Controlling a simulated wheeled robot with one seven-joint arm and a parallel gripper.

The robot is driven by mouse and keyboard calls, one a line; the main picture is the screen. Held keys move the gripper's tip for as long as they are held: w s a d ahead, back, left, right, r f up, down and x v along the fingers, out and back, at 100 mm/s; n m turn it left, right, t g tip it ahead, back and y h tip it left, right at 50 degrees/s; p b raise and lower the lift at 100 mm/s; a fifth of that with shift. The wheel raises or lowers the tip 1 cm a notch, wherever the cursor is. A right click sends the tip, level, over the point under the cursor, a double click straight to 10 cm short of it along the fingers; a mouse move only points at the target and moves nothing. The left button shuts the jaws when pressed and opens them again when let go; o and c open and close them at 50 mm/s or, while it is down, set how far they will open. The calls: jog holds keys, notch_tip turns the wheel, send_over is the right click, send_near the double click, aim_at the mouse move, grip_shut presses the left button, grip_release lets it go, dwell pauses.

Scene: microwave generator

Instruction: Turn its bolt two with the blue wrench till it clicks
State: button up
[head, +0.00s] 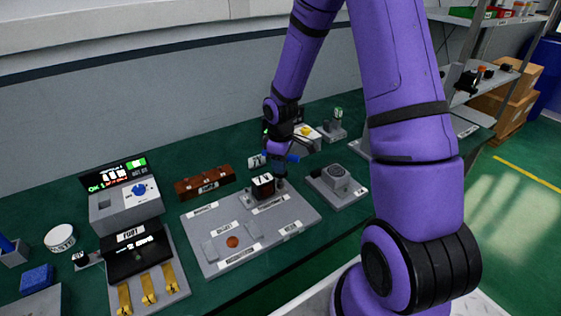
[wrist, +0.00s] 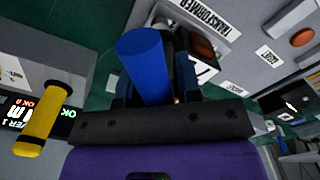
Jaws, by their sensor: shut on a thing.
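The blue wrench shows as a thick blue handle (wrist: 145,65) in the wrist view. My gripper (wrist: 157,78) is shut on it, one dark finger on each side. In the head view a short blue piece of the wrench (head: 292,159) sticks out right of my gripper (head: 278,165), above the back of the grey board (head: 217,257). A dark block with a white label (head: 263,186) sits on the board just below my gripper. The wrench's working end and bolt two are hidden or too small to make out, so I cannot tell whether they touch.
A grey device with a blue knob and lit display (head: 125,200) stands left, behind a fixture with yellow handles (head: 148,288). A brown rack (head: 205,184) lies behind the board. A grey block on a plate (head: 338,180) stands close to its right.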

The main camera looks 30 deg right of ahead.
jog(key=shift+f, duration=0.2)
jog(key=m, duration=0.4)
jog(key=shift+m, duration=0.3)
jog(key=m, duration=0.4)
jog(key=shift+m, duration=0.3)
jog(key=n, duration=0.4)
jog(key=shift+n, duration=0.3)
